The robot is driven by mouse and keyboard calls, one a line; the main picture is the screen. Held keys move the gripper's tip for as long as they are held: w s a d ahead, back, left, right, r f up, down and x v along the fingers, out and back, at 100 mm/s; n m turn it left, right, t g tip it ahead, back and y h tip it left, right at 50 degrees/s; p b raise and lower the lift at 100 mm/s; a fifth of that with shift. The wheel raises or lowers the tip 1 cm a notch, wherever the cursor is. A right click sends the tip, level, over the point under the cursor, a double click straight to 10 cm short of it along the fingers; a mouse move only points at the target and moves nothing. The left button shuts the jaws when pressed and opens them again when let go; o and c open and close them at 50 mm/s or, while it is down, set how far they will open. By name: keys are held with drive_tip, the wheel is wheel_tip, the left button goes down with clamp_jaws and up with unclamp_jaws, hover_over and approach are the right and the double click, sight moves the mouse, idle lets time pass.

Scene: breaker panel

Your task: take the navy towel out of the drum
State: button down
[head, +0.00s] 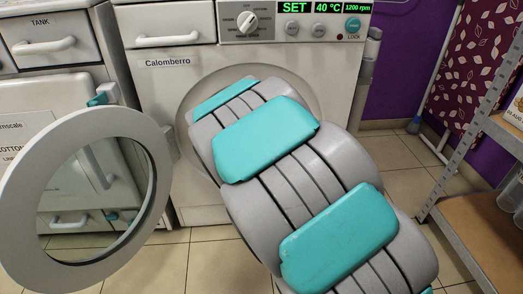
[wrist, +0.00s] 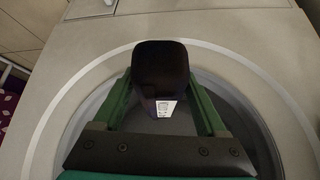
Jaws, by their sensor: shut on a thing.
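The navy towel (wrist: 160,62) shows in the wrist view as a very dark, rounded bundle with a small white label. My gripper (wrist: 160,84) has its green fingers on either side of the bundle, shut on it. Behind them is the round grey drum opening (wrist: 245,120) of the washer. The towel overlaps the opening's upper rim in the picture; its exact depth is hard to tell. In the head view my arm covers most of the washer's opening (head: 296,86), and the gripper and towel are hidden behind it.
The washer's round door (head: 22,190) stands wide open at the left. A second white machine (head: 50,45) is beside the washer. A metal shelf rack (head: 470,135) stands at the right. Tiled floor (head: 388,152) lies between.

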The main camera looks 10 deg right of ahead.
drive_tip(key=s, duration=0.5)
drive_tip(key=shift+s, duration=0.1)
drive_tip(key=shift+s, duration=0.1)
